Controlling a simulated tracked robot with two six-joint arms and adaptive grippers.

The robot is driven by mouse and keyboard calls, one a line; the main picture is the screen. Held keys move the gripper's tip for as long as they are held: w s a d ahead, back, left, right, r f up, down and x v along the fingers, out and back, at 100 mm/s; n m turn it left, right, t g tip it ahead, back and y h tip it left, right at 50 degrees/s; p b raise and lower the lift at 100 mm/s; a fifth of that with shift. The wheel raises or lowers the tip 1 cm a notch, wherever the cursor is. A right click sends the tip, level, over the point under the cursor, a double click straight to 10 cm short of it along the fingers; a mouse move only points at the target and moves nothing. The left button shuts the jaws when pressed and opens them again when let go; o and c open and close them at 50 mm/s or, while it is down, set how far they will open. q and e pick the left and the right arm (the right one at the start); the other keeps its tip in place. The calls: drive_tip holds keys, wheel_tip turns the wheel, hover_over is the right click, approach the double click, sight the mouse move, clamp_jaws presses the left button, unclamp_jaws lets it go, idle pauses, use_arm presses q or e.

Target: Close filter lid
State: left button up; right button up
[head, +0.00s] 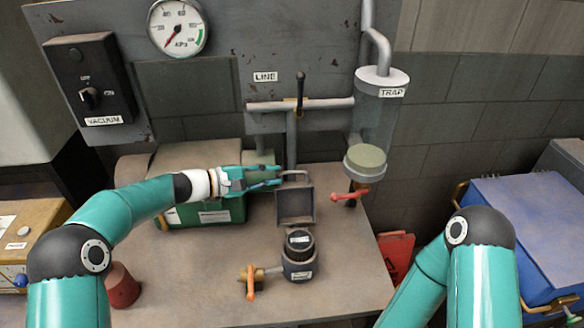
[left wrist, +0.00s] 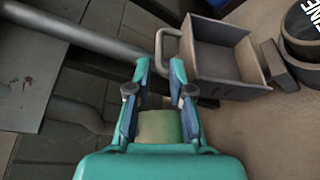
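The filter lid (head: 295,207) is a dark grey, box-like cover with a loop handle (head: 295,174) at its top. It stands raised behind the dark round filter (head: 299,260), its hollow side facing me. In the left wrist view the lid (left wrist: 222,62) is at upper right, its handle (left wrist: 162,48) just beyond the fingertips. The filter (left wrist: 302,32) is partly cut off there. My left gripper (head: 280,176) is at the left of the handle, pointing right. Its fingers (left wrist: 160,70) are apart with nothing between them. My right gripper is outside the views.
A green pump (head: 205,212) lies behind my left arm. An orange-handled valve (head: 250,283) is left of the filter. The trap cylinder (head: 375,120) and a red lever (head: 345,197) are to the right. The front right tabletop is clear.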

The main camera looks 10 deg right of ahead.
sight(292, 173)
use_arm(q)
drive_tip(key=p+x, duration=0.1)
drive_tip(key=x, duration=0.5)
clamp_jaws()
